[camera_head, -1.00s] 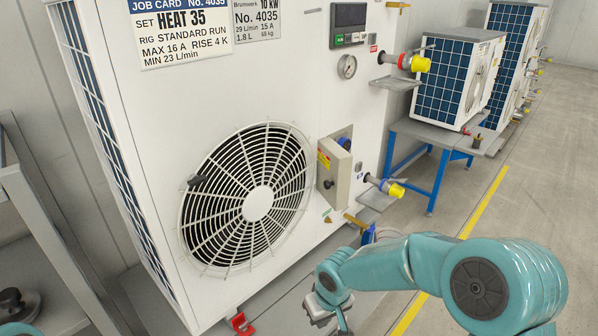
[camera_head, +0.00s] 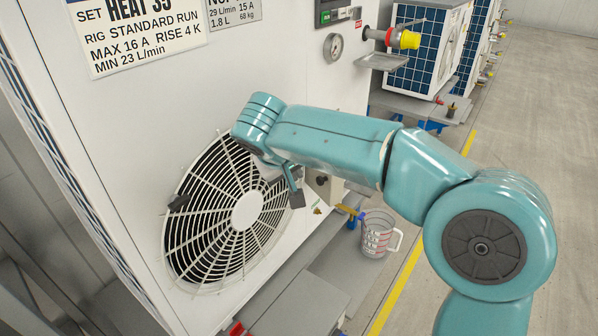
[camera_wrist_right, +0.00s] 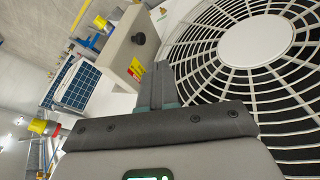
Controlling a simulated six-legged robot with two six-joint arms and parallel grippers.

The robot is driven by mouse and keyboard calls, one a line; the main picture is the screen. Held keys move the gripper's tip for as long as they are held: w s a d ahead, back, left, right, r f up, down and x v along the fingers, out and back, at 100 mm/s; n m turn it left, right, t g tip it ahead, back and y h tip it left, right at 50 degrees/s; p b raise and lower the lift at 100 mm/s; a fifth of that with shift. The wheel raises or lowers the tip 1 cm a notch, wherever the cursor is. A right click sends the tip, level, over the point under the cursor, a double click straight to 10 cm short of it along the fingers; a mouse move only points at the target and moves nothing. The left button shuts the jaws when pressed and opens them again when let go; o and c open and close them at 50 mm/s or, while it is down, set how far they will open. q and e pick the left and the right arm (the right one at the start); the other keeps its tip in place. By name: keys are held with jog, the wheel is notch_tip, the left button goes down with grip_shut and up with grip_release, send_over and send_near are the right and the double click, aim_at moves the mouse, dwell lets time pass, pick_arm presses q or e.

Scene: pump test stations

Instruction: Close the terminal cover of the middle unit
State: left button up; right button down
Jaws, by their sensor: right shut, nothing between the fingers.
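The nearest white unit (camera_head: 290,75) carries the job card and a round fan grille (camera_head: 205,245). Its beige terminal cover (camera_head: 318,185) is beside the grille, mostly hidden behind my right arm in the head view. In the right wrist view the cover (camera_wrist_right: 112,50) stands out from the unit, with a black knob and a yellow-red label. My right gripper (camera_head: 297,196) is shut and empty, in front of the grille's right side. In the wrist view its fingertips (camera_wrist_right: 157,70) are close to the cover's labelled edge; I cannot tell whether they touch. My left gripper is out of view.
A clear measuring jug (camera_head: 377,236) stands below the unit's lower right. A yellow-capped port (camera_head: 403,39) with a drip tray (camera_head: 383,62) sticks out at upper right. More units (camera_head: 428,45) stand behind. Open floor (camera_head: 540,120) lies to the right.

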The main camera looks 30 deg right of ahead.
pick_arm(q)
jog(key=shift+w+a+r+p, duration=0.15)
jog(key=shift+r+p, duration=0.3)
jog(key=shift+p, duration=0.1)
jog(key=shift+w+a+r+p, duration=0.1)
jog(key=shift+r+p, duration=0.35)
jog(key=shift+p, duration=0.1)
pick_arm(e)
jog(key=w+d+f, duration=0.4)
jog(key=d+f, duration=0.4)
jog(key=shift+d+f+n, duration=0.15)
jog(key=shift+f+n, duration=0.15)
